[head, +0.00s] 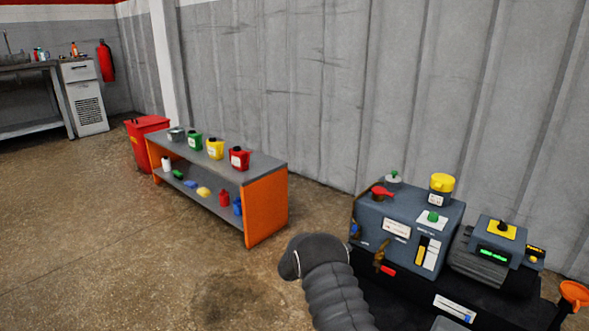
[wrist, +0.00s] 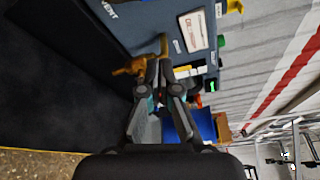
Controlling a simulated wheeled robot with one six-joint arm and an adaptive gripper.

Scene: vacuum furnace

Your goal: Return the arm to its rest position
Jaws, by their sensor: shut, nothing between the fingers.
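My gripper (wrist: 160,74) shows in the wrist view with its two fingers together and nothing between them. It is in front of the blue-grey furnace unit (wrist: 135,18), close to a brass-coloured valve fitting (wrist: 132,68). I cannot tell whether the fingers touch the fitting. In the head view my dark ribbed arm rises at the bottom middle, left of the furnace unit (head: 377,219); my gripper cannot be made out there.
The furnace unit carries a red handle (head: 382,192), a green button (head: 433,216) and a yellow knob (head: 442,183). A smaller device (head: 487,252) stands at its right. An orange-ended shelf (head: 265,208) with coloured containers stands left. The floor (head: 80,240) at left is clear.

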